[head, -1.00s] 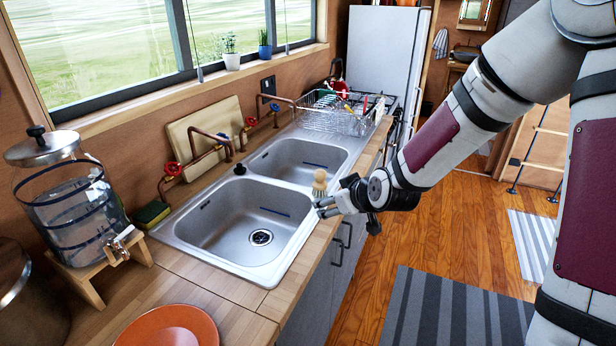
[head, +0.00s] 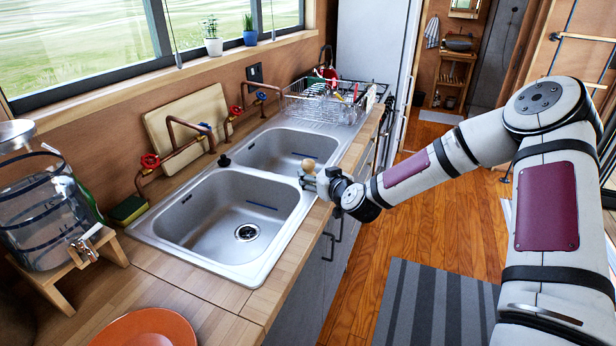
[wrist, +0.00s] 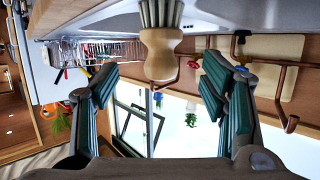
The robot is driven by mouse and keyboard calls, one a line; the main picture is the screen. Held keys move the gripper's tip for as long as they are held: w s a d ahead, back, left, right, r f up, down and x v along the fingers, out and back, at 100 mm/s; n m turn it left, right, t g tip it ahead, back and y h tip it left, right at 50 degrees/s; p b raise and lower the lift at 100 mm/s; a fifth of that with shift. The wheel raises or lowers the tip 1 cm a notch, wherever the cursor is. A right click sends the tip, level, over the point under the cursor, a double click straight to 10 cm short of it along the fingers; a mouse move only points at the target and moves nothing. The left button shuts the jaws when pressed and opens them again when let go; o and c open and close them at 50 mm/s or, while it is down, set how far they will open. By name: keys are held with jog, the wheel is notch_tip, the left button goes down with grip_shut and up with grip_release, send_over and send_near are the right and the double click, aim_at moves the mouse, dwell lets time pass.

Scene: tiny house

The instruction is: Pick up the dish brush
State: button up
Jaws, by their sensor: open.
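The dish brush (head: 308,165) has a pale wooden knob and stands on the counter strip at the right rim of the sink, mostly hidden behind my fingers in the head view. In the wrist view, which is upside down, the dish brush (wrist: 160,50) shows its knob toward me and its bristles against the counter. My gripper (wrist: 160,78) is open, with one finger on each side of the view and the knob centred between the tips, apart from both. In the head view my gripper (head: 312,182) is at the counter's edge.
The double sink (head: 215,225) lies left of the brush. A wire dish rack (head: 325,105) stands farther back. Copper taps (head: 180,140), a water dispenser (head: 50,215) and an orange plate (head: 150,328) are on the counter. The floor to the right is open.

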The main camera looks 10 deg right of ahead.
aim_at(311, 173)
jog(key=shift+x, duration=3.65)
jog(key=shift+s+f, duration=0.1)
jog(key=c, duration=1.3)
